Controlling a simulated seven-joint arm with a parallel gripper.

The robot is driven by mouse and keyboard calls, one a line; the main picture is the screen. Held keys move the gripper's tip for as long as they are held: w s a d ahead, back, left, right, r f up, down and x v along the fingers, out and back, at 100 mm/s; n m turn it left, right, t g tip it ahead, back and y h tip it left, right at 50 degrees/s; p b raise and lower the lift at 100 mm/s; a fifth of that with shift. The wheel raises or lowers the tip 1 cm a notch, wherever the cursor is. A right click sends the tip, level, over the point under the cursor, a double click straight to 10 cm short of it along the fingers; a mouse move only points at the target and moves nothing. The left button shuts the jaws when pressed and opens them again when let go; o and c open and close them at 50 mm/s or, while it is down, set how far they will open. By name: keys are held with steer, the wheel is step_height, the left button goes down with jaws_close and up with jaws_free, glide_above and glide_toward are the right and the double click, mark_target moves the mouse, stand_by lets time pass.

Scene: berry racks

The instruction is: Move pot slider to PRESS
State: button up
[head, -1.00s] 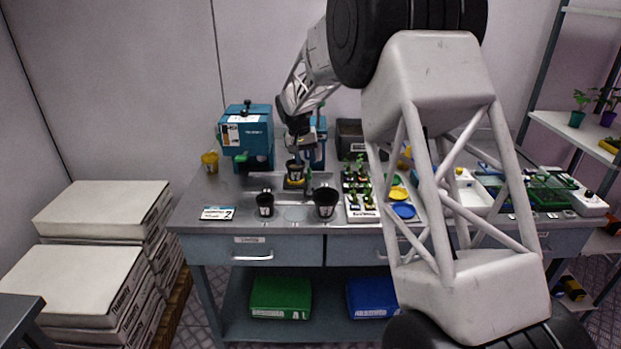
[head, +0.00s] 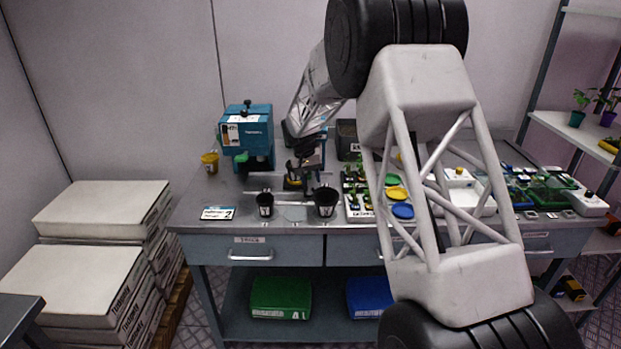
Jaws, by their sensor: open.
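The pot slider (head: 295,187), with yellow and black parts, sits on the bench at the foot of a blue press-like machine (head: 319,145). My gripper (head: 297,171) is low over the slider, with its dark fingers in front of the machine. It is open. The gripper hides most of the slider and any pot on it, and I cannot tell whether the fingers touch it. No PRESS label is readable.
Black pots (head: 265,204) and (head: 326,201) stand at the bench front. A blue machine (head: 246,131) and a yellow pot (head: 210,162) are at left. Seedling trays and coloured discs (head: 397,193) lie to the right, partly behind my arm. A label card (head: 217,213) lies front left.

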jaws_close()
steer(key=d, duration=0.8)
steer(key=shift+d, duration=0.35)
steer(key=shift+c, duration=0.4)
jaws_free()
steer(key=shift+d, duration=0.15)
steer(key=shift+o, duration=0.4)
steer(key=shift+a, duration=0.2)
